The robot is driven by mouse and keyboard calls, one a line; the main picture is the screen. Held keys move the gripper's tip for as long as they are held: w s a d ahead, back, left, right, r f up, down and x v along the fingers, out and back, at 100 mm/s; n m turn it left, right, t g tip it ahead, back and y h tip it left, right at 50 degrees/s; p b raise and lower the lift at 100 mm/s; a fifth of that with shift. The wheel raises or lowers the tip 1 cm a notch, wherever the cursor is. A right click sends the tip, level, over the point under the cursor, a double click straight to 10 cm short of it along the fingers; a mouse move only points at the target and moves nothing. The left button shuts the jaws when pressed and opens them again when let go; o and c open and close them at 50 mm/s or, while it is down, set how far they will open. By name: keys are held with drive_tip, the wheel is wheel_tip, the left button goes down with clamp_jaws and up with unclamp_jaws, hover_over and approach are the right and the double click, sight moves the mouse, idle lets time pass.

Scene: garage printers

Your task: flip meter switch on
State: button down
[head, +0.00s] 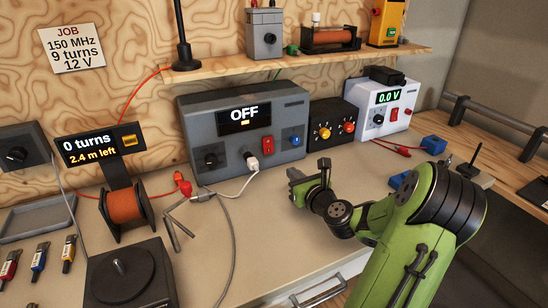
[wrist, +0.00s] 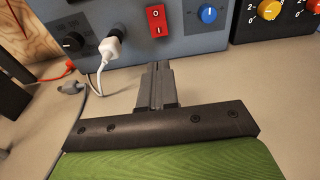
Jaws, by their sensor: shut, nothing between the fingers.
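The grey meter box (head: 242,130) stands at the back of the bench, and its display reads OFF. Its red rocker switch (head: 267,145) is on the front panel, between a white plug and a blue knob. My gripper (head: 292,174) is in front of the meter's right part, low over the bench. In the wrist view my gripper (wrist: 157,66) is shut and empty, pointing at the panel, apart from the switch.
A white plug (head: 252,163) with a cable sticks out of the meter left of the switch. A black box with knobs (head: 338,123) and a white supply (head: 383,103) reading 0.0 V stand to the right. A wire spool (head: 126,206) is at left. A shelf (head: 300,60) hangs above.

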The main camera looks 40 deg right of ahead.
sight(269, 152)
drive_tip(key=b+x, duration=0.1)
drive_tip(key=x, duration=1.2)
drive_tip(key=shift+w+d+f, duration=0.1)
drive_tip(key=shift+w+f, duration=0.05)
drive_tip(key=shift+w, duration=0.2)
drive_tip(key=shift+b, duration=0.3)
drive_tip(key=shift+f, duration=0.2)
drive_tip(key=shift+w+r+t+b, duration=0.2)
drive_tip(key=shift+t+b, duration=0.1)
drive_tip(key=shift+b, duration=0.1)
drive_tip(key=shift+f, duration=0.1)
